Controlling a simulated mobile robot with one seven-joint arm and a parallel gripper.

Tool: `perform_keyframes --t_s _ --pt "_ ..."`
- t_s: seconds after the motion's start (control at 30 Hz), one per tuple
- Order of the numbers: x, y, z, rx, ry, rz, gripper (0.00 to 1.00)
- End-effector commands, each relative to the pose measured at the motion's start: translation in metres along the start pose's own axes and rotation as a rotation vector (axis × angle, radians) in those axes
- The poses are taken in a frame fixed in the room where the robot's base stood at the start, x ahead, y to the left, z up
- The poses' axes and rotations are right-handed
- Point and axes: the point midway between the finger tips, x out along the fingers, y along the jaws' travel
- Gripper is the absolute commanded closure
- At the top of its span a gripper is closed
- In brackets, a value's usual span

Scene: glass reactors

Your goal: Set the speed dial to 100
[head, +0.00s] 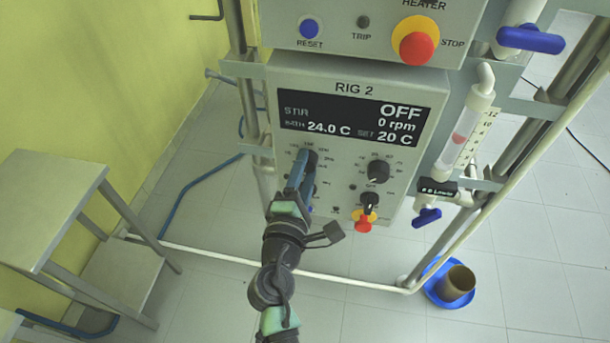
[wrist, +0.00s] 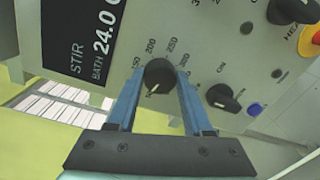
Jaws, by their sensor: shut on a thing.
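The speed dial is a round black knob on the RIG 2 panel. In the wrist view the dial (wrist: 159,74) sits between my two blue fingers, with 150, 200, 250 and 300 legible around it. Its white mark points down and slightly left, below the 150; the number there is mostly hidden. My gripper (wrist: 160,88) is shut on the dial. In the head view my gripper (head: 301,168) reaches the panel's left side, and its fingers cover most of the dial (head: 312,158). The display (head: 355,119) reads OFF, 0 rpm, bath 24.0 C and set 20 C.
A second black dial (head: 378,171) is to the right. Below it are a black switch knob (head: 369,199) and a red-and-yellow stop button (head: 364,221). The heater box (head: 360,38) is above. A flow tube (head: 466,138) stands right, and a step stool (head: 45,200) left.

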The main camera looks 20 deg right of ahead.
Motion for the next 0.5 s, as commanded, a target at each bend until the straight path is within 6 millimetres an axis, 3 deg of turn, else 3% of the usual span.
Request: perform_keyframes --t_s 0.5 --pt "0.0001 -0.003 -0.0003 0.397 0.019 -0.003 1.0"
